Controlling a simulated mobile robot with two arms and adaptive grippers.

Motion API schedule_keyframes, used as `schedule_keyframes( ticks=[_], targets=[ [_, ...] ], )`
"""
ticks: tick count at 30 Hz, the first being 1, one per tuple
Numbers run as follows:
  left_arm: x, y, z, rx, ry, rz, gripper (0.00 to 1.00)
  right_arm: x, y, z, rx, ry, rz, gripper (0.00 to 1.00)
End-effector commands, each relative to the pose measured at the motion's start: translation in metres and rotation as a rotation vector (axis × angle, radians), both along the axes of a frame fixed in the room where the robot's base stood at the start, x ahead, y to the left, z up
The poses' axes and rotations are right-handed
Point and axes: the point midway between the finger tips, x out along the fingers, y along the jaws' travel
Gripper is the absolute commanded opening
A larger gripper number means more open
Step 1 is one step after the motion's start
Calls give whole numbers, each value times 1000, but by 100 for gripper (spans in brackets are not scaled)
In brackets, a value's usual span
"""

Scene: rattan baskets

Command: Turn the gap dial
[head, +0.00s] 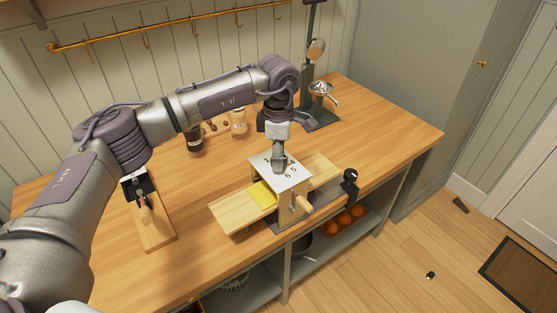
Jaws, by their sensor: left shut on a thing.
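The roller machine (284,214) is a metal box standing on the wooden counter, with a pale top plate (291,175) marked with numbers. A yellow sheet (263,195) lies at its left side on a wooden board (232,212). A wooden crank handle (303,204) sticks out at its front. My left gripper (279,164) comes down from above onto the top plate and is shut on the gap dial there. The dial itself is mostly hidden by the fingers. My right gripper is not in view.
A dark-headed tool on a small board (158,236) stands at the left. Jars (195,142) and a lever press (321,112) stand at the back. A black item (350,182) is at the front edge. The counter right of the machine (390,135) is clear.

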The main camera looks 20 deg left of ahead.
Motion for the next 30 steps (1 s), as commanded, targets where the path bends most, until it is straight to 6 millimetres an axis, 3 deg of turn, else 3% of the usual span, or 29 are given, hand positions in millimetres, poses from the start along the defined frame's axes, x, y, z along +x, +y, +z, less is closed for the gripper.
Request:
schedule_keyframes(
  ticks=[13, 30],
  targets=[
    [1, 0, 1, 1, -4, 250, 8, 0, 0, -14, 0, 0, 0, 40],
    [0, 0, 1, 1, -3, 294, 8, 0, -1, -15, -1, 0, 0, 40]
  ],
)
